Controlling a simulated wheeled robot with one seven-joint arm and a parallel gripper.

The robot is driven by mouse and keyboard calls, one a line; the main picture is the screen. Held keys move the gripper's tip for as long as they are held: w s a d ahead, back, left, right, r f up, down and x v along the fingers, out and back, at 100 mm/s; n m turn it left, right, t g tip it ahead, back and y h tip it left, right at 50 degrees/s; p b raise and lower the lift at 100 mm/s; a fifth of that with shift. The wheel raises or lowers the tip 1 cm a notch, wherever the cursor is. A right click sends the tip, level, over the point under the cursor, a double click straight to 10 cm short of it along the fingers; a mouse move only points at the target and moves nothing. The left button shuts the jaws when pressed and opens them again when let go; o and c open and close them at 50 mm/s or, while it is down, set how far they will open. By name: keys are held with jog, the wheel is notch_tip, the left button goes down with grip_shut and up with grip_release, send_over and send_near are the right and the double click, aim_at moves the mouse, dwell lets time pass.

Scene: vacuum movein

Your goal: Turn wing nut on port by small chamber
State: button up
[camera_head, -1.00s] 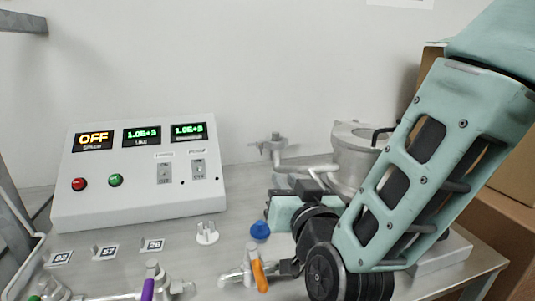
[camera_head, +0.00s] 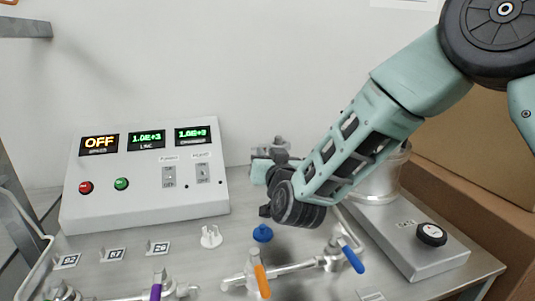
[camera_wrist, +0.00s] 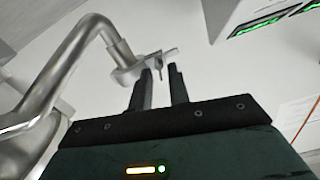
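The wing nut (camera_wrist: 168,53) sits on the clamp at the end of a bent steel pipe (camera_wrist: 72,62) in the wrist view. In the head view the clamp (camera_head: 280,144) shows just above my gripper, and I cannot make out the wing nut there. The small steel chamber (camera_head: 381,183) stands behind my arm and is partly hidden. My gripper (camera_wrist: 160,70) is open, its two dark fingertips a gap apart and just short of the wing nut. A thin part of the clamp shows between the tips. I cannot tell whether they touch it.
A control box (camera_head: 145,185) with lit displays stands at the left. A blue knob (camera_head: 262,233), a white fitting (camera_head: 211,237) and valves with orange (camera_head: 262,281) and blue (camera_head: 352,259) handles lie in front. A grey box with a black knob (camera_head: 432,234) is at the right.

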grip_shut()
jog(key=shift+b, duration=0.3)
